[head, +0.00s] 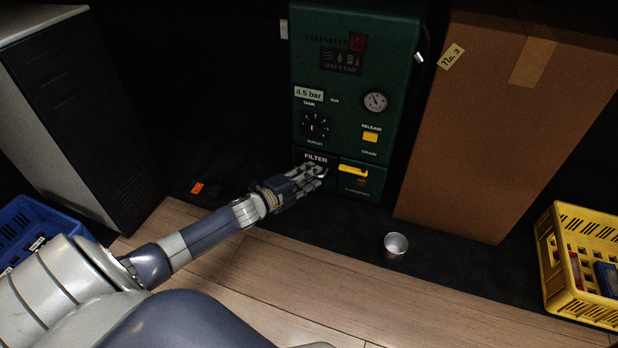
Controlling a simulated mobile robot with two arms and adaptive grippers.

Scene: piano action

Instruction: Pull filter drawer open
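A green machine (340,95) with a gauge, dial and labels stands at the back centre. Its filter drawer (312,157) is the dark front marked FILTER at the lower left of the panel. My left gripper (318,172) is at that drawer front, just below the FILTER label, and covers much of it. The fingers look extended; whether they touch or grip the handle I cannot tell. The drawer looks flush with the panel, though the hand hides its lower part. My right gripper is not in view.
A yellow lever (353,171) sits right of the drawer. A metal cup (395,246) stands on the dark mat. A large cardboard box (500,130) is at right, beside a yellow crate (552,275). A blue crate (30,220) and grey cabinet (85,110) are at left.

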